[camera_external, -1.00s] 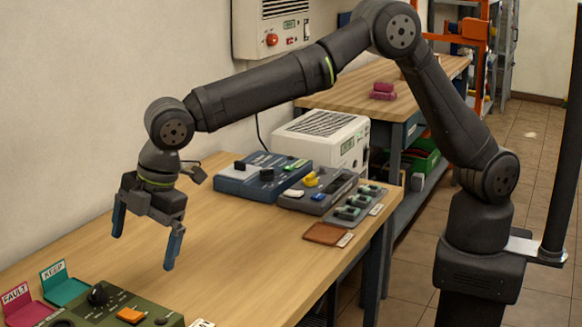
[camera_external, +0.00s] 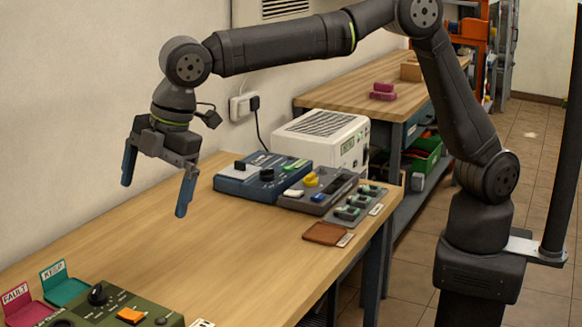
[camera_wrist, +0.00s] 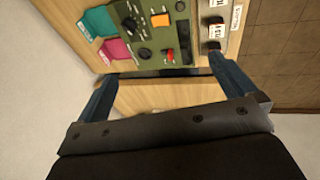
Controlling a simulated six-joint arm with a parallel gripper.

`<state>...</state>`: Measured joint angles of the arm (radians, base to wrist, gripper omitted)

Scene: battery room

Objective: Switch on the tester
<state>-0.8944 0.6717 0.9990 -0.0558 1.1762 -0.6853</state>
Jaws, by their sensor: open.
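An olive-green device (camera_external: 120,308) with a panel of controls, which looks like the tester, sits at the near left of the bench, cut off by the frame's bottom. It carries a black knob (camera_external: 98,295) and an orange switch (camera_external: 131,315). The wrist view shows the green device (camera_wrist: 150,42) at the top, with the orange switch (camera_wrist: 160,20), the black knob (camera_wrist: 130,24) and a small red part (camera_wrist: 170,55). I cannot tell the switch's position. My gripper (camera_external: 155,192) is open and empty, high above the bench and clear of the device; its fingers (camera_wrist: 165,82) frame the wrist view.
A pink FAULT tray (camera_external: 22,308) and a teal KEEP tray (camera_external: 66,290) stand beside the green device. A blue unit (camera_external: 245,184), a grey unit (camera_external: 318,196) and a white box (camera_external: 325,135) stand at the bench's far end. The middle of the bench (camera_external: 230,255) is clear.

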